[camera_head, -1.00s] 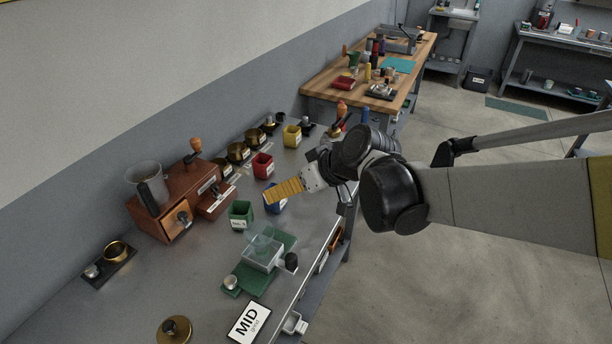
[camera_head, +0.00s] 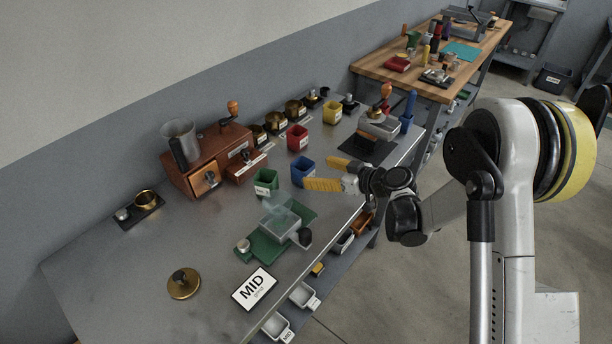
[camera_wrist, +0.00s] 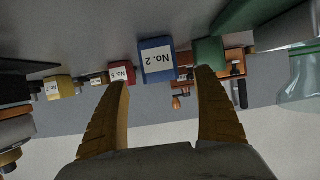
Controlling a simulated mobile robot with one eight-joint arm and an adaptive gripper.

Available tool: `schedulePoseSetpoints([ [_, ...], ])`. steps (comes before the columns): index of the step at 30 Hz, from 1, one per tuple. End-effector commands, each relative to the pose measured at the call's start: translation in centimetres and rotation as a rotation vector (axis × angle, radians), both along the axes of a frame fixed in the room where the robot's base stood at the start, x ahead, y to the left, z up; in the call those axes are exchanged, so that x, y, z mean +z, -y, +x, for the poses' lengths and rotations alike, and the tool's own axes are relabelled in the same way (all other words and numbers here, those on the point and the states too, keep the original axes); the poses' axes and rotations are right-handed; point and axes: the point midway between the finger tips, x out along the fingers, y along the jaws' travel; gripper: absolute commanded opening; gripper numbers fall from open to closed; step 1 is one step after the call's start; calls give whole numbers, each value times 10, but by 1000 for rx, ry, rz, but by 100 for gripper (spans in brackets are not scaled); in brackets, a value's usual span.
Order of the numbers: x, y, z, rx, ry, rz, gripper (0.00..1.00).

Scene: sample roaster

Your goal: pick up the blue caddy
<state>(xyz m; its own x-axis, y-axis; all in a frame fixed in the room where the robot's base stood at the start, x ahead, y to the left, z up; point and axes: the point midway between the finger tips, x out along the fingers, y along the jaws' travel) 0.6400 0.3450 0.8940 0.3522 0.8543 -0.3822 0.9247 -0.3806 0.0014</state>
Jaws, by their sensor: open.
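The blue caddy (camera_head: 302,168) stands upright on the grey metal bench, between the green caddy (camera_head: 265,181) and the red caddy (camera_head: 297,137). In the wrist view the blue caddy (camera_wrist: 157,60) appears upside down with a white "No. 2" label, ahead of and between my fingertips. My gripper (camera_head: 332,173) has yellow ribbed fingers, spread apart and empty. It is low over the bench at the caddy's right side. In the head view one finger passes close to the caddy's lower edge; I cannot tell whether they touch.
A clear-lidded box on a green base (camera_head: 278,222) stands near the front edge. A wooden grinder (camera_head: 207,160) stands behind, and a yellow caddy (camera_head: 332,112) further along. A "MID" card (camera_head: 254,289) lies at front.

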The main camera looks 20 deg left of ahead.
Motion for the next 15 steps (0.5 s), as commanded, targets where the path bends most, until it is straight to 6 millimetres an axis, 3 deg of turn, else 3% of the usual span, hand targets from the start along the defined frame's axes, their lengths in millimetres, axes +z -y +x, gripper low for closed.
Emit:
schedulePoseSetpoints([
  [15,-33,-55,21,1,-2,0,79],
])
